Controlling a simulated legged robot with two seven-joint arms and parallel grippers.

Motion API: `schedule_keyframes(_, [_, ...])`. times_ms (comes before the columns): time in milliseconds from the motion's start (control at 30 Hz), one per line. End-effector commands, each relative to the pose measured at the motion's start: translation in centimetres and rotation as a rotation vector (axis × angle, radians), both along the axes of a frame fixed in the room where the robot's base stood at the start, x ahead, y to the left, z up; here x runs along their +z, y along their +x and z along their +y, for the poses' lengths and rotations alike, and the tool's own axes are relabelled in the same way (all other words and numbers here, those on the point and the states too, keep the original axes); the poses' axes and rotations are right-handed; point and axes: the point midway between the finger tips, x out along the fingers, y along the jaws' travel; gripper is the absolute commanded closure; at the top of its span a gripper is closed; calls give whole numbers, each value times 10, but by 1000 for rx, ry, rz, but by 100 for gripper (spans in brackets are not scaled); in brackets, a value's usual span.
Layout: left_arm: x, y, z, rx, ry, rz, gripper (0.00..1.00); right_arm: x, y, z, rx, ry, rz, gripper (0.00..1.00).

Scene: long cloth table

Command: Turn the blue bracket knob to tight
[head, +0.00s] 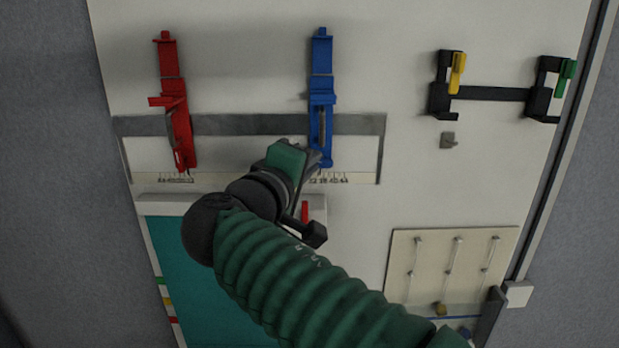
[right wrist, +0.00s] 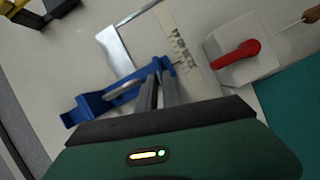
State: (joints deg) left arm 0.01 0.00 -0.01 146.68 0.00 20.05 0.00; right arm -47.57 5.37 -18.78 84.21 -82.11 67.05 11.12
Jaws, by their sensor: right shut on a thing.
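The blue bracket (head: 321,90) stands upright on the white panel, right of the red bracket (head: 171,100). It also shows in the right wrist view (right wrist: 95,103), lying diagonally. My right gripper (head: 314,160) is at the lower end of the blue bracket. Its two fingers (right wrist: 160,85) are close together at the bracket's end in the right wrist view, shut on the bracket knob. The fingers hide the knob itself, so its turn cannot be seen. My left gripper is not in view.
A grey rail frame (head: 250,124) and printed scales run behind the brackets. A red lever (right wrist: 237,54) on a white block is close beside my right gripper. Black clamps with yellow (head: 457,72) and green (head: 566,75) parts are at the upper right.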

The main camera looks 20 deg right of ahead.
Motion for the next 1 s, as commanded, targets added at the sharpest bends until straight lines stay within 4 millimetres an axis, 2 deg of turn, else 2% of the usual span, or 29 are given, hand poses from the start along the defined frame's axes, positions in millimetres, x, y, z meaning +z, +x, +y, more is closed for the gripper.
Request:
schedule_keyframes(33, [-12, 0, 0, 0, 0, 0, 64, -11, 1, 2, 3, 44, -5, 100])
schedule_keyframes(300, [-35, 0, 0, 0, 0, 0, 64, -9, 1, 1, 3, 286, -71, 100])
schedule_keyframes(1000, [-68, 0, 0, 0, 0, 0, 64, -5, 0, -3, -2, 919, -249, 100])
